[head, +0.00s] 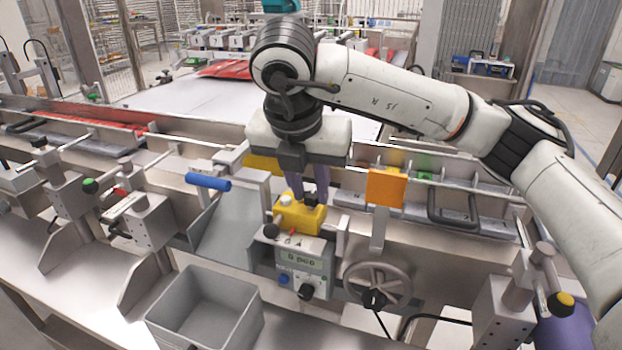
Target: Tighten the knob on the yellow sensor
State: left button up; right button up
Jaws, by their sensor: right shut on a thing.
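The yellow sensor (313,222) sits on top of a grey unit with a small display, near the middle of the head view. A small black knob (311,199) stands on its top, and a pale round cap (286,201) is beside it on the left. My right gripper (310,194) points down from above, its dark fingers shut around the black knob. The fingers partly cover the knob, so the exact contact is hard to see. My left gripper is not in view.
An orange plate (386,188) stands close right of the gripper. A handwheel (378,284) is to the lower right and a blue handle (208,182) to the left. An open grey bin (160,324) stands in front. Metal rails run behind.

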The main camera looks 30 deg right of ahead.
jog(key=shift+r+m, duration=0.1)
jog(key=shift+m, duration=0.2)
dwell(0.4)
jog(key=o, duration=1.1)
jog(key=shift+c, duration=0.2)
jog(key=p+v, duration=0.1)
jog(key=v, duration=0.9)
jog(key=shift+p, duration=0.3)
